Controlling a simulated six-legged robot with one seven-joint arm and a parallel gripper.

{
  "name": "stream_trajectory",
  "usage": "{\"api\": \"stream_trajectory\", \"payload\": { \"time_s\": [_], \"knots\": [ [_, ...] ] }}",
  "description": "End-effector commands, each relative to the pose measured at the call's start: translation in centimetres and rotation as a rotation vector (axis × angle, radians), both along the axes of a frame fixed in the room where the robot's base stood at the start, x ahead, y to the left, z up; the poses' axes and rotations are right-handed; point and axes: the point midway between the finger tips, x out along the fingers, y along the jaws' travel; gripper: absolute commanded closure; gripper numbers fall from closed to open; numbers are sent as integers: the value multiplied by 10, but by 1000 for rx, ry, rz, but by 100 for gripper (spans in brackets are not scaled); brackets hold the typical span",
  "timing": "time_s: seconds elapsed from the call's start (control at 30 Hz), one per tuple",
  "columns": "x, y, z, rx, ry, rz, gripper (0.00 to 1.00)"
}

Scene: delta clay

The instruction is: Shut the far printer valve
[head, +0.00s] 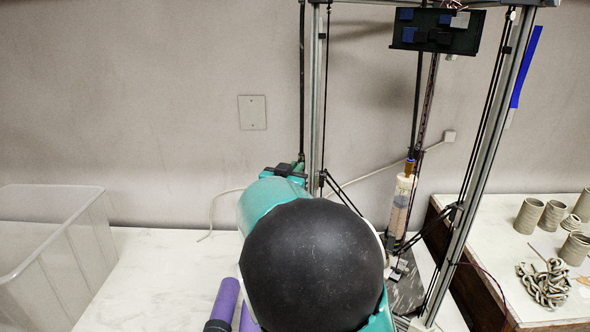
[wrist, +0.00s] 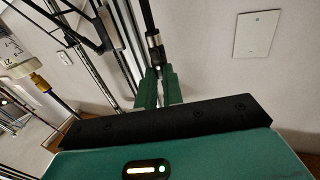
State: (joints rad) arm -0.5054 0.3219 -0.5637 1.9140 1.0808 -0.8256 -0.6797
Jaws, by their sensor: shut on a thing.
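The printer valve shows in the wrist view as a small metal fitting (wrist: 154,46) on a dark upright hose, beside the printer's metal column. My gripper (wrist: 159,76) has its two green fingers close around the lower end of this fitting, shut on it. The fingers hide the part between them, so I cannot tell the handle's angle. In the head view my gripper (head: 298,168) is at the foot of the black hose (head: 302,90), left of the printer frame (head: 317,100). My own arm covers much of the area below.
A clear plastic bin (head: 60,255) stands at left. Purple tubes (head: 224,303) lie near my arm. The printer's clay cartridge (head: 401,205) hangs inside the frame. Clay cups (head: 530,215) stand on the right table. A wall plate (head: 252,112) is behind; the white table at left-centre is mostly clear.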

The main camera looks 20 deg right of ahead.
Motion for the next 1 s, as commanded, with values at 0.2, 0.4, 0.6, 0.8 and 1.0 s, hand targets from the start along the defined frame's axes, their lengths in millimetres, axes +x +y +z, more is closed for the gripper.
{"api": "stream_trajectory", "payload": {
  "time_s": [0.2,0.4,0.6,0.8,1.0],
  "knots": [
    [0,-1,0,18,-17,-1,100],
    [-1,-1,0,79,-73,0,100],
    [-2,-3,-1,185,-174,-1,100],
    [-4,-4,-1,322,-302,-1,100],
    [-5,-5,-3,462,-430,-1,100]
  ]
}}
